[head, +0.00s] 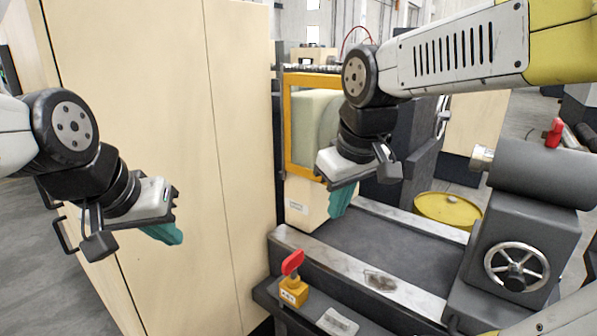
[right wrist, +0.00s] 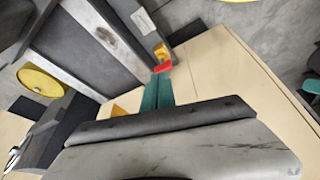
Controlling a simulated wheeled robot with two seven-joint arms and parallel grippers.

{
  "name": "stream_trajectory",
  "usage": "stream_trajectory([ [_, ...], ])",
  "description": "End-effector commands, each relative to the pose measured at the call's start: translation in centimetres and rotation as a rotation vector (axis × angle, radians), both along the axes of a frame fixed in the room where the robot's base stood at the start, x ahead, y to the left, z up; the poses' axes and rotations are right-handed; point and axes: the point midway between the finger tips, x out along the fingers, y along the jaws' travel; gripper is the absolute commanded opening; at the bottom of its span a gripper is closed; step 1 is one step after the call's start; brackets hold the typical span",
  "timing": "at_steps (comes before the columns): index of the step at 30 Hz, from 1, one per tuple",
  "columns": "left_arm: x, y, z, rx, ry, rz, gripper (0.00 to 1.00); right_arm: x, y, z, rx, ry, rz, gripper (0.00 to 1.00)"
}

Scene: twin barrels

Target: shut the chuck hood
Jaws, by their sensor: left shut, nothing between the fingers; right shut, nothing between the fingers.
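The chuck hood appears to be the yellow-framed, pale-panelled guard (head: 287,125) at the lathe's left end in the head view. My right arm hides its right part, and I cannot tell how far open it stands. My right gripper (head: 341,198), with teal fingers, is shut and empty in front of the hood's lower right, above the lathe bed. Its fingers (right wrist: 158,92) show closed together in the right wrist view, where I cannot make out the hood. My left gripper (head: 163,233) is shut and empty in front of the tall beige cabinet, well left of the hood.
The lathe bed (head: 345,262) runs right to a grey tailstock with a handwheel (head: 517,267). A red lever on a yellow block (head: 293,290) stands at the front. The beige cabinet (head: 235,120) borders the hood's left. A yellow drum (head: 450,208) stands behind the bed.

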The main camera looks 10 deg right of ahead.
Motion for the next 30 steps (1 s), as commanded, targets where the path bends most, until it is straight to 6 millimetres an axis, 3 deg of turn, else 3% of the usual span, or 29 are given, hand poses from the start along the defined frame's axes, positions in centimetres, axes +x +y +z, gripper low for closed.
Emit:
stream_trajectory([
  [10,0.0,0.0,0.0,0.000,0.000,0.000,0.00,10.6,1.5,1.2,-0.554,0.325,0.596,0.00],
  [18,0.0,0.0,0.0,0.000,0.000,0.000,0.00,18.3,6.0,1.0,-0.917,0.584,0.929,0.00],
  [24,0.0,0.0,0.0,0.000,0.000,0.000,0.00,20.8,8.6,0.6,-1.059,0.703,1.033,0.00],
  [30,0.0,0.0,0.0,0.000,0.000,0.000,0.00,21.3,8.4,0.2,-1.087,0.731,1.050,0.00],
])
